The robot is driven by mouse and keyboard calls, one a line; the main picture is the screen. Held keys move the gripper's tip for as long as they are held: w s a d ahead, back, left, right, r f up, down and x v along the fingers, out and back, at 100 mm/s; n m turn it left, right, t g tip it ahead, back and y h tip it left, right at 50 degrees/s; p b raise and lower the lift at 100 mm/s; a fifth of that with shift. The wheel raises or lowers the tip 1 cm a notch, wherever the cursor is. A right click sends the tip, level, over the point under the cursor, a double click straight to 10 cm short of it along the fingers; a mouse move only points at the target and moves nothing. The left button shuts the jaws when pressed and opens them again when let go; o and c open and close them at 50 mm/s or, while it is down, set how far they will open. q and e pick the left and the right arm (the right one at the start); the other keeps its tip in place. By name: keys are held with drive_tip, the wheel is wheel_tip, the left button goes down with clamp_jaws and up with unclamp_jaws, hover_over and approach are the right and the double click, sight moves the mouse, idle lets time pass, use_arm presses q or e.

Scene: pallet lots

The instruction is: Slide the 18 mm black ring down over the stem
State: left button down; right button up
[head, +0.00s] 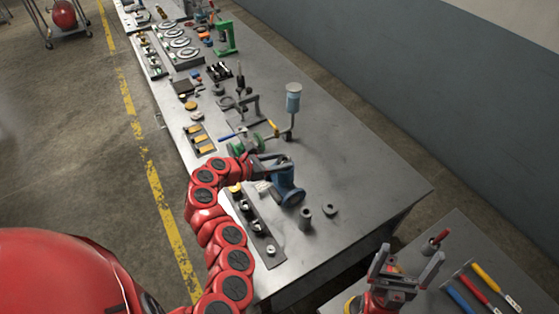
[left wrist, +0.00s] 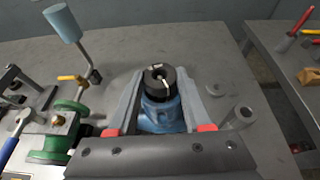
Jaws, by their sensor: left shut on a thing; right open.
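A blue valve body (head: 288,192) stands on the steel bench, and it also shows in the left wrist view (left wrist: 160,115). A black ring (left wrist: 152,87) with pale marks on top sits over the valve body's top, between my left fingertips. My left gripper (head: 278,162) is shut on this ring, with a finger on either side of it in the left wrist view (left wrist: 159,80). A small light spot shows in the ring's hole; I cannot tell whether the stem is inside it. My right gripper (head: 405,262) is open and empty, near the side table.
A dark grey ring (head: 330,209) and a grey bushing (head: 305,216) lie right of the valve. A parts rack (head: 258,228) lies in front, a green valve (left wrist: 65,130) and a blue-topped post (head: 293,98) behind. Screwdrivers (head: 480,290) lie on the side table.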

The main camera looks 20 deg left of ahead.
use_arm(q)
drive_tip(key=shift+f, duration=0.4)
unclamp_jaws()
idle(0.4)
idle(0.4)
drive_tip(key=shift+r+p, duration=2.6)
drive_tip(key=shift+r, duration=1)
drive_tip(key=shift+f, duration=0.1)
